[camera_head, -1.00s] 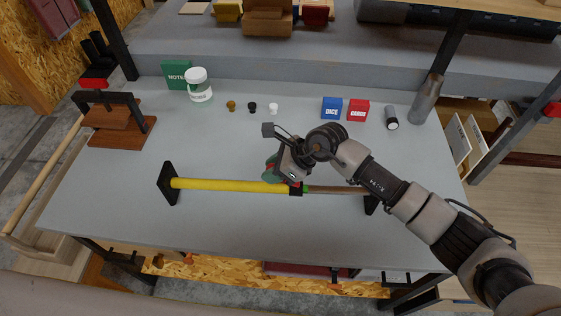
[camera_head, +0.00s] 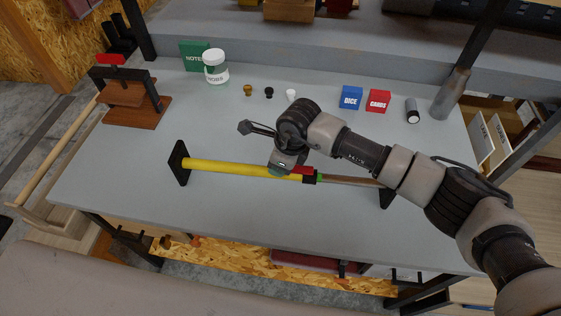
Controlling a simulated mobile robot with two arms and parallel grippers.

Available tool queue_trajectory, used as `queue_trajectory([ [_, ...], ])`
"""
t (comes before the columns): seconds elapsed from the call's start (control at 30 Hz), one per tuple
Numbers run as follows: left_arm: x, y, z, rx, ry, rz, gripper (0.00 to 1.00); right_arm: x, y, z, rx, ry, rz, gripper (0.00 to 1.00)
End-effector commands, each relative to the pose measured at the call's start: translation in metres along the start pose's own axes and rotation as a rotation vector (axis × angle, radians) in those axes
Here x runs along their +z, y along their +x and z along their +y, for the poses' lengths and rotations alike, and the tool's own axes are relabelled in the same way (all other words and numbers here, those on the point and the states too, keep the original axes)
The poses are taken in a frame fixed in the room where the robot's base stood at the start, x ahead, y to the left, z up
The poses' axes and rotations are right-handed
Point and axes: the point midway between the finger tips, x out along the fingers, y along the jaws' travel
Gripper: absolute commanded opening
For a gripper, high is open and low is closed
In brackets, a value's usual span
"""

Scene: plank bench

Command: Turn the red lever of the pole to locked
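The pole lies across the bench, with a yellow tube (camera_head: 225,167) on the left and a thinner brownish rod (camera_head: 350,181) on the right. Black end pads stand at both ends. The red lever (camera_head: 304,170) shows at the black collar (camera_head: 309,178) where tube and rod meet, and appears to lie along the pole. A small green mark (camera_head: 319,178) is just right of the collar. My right gripper (camera_head: 283,169) points down at the yellow tube just left of the lever; its fingers are largely hidden, and contact is unclear. My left gripper is out of view.
A wooden press (camera_head: 135,95) stands at the left. A green box (camera_head: 194,54), a white-lidded jar (camera_head: 215,68), several small pieces, a blue box (camera_head: 351,97), a red box (camera_head: 378,101) and a dark cylinder (camera_head: 412,110) line the back. The bench front is clear.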

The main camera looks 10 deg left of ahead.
Motion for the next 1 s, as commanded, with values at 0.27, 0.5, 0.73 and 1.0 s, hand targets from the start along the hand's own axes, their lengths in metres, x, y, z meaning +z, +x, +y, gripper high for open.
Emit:
queue_trajectory([
  [0.27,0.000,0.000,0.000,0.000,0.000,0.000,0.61,-0.001,0.001,0.001,0.002,-0.001,0.005,0.00],
  [0.5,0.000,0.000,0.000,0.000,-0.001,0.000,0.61,-0.001,0.001,0.001,0.002,-0.001,0.004,0.57],
  [0.73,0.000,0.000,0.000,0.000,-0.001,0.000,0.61,-0.001,0.000,0.001,0.001,-0.001,0.003,0.57],
  [1.0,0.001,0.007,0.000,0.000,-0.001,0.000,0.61,-0.001,-0.028,0.000,-0.003,-0.004,0.001,0.57],
])
